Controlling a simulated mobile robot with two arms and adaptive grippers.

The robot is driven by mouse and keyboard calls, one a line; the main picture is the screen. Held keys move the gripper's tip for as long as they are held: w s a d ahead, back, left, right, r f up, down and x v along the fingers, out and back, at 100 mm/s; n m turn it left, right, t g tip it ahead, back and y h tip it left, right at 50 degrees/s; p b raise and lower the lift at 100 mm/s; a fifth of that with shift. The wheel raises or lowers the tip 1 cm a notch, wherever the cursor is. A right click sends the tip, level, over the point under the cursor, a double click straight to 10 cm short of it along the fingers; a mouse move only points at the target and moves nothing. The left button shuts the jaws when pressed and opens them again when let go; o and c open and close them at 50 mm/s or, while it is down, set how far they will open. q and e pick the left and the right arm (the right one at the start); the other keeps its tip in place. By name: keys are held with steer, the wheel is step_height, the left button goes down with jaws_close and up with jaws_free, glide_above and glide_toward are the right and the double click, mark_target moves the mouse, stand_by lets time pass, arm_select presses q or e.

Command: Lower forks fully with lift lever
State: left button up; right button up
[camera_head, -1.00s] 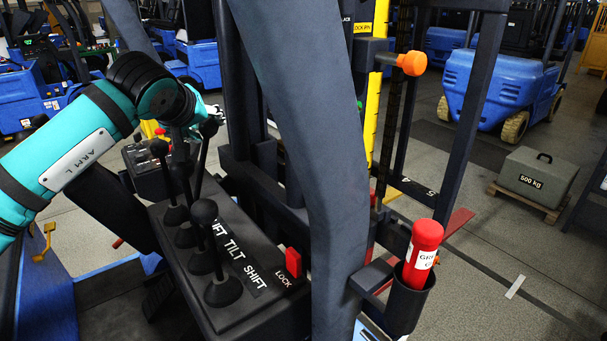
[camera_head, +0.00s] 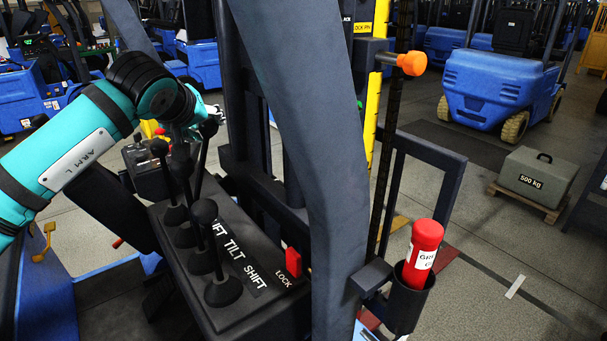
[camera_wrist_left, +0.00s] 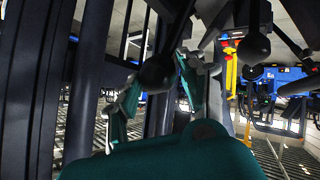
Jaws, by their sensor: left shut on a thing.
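In the left wrist view a black knob (camera_wrist_left: 157,72) sits between the teal-and-grey fingers (camera_wrist_left: 160,90). The console (camera_head: 262,318) reads TILT and SHIFT, with the lift label partly covered. The black carriage frame (camera_head: 428,150) stands low beyond the mast. The forks cannot be made out. My right gripper is not in view.
Other levers, one with its knob (camera_head: 204,211), stand close to my gripper. A red lock switch (camera_head: 293,262) is on the console. A thick dark post (camera_head: 305,120) crosses the view. A red cylinder (camera_head: 425,240) sits in a black holder. A 500 kg weight (camera_head: 537,178) rests on a pallet.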

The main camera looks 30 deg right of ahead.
arm_select(q)
steer(key=shift+a, duration=0.35)
steer(key=a+b, duration=0.1)
steer(key=a, duration=0.1)
steer(key=s+a, duration=0.1)
steer(key=a, duration=0.2)
steer(key=a+r+b, duration=0.1)
steer(key=a, duration=0.1)
steer(key=shift+s+a+r+b, duration=0.1)
steer(key=shift+s+a+b, duration=0.1)
steer(key=shift+s+b, duration=0.15)
steer(key=shift+c, duration=0.4)
steer(key=shift+r, duration=0.1)
steer(key=shift+w+r, duration=0.1)
steer(key=shift+r, duration=0.05)
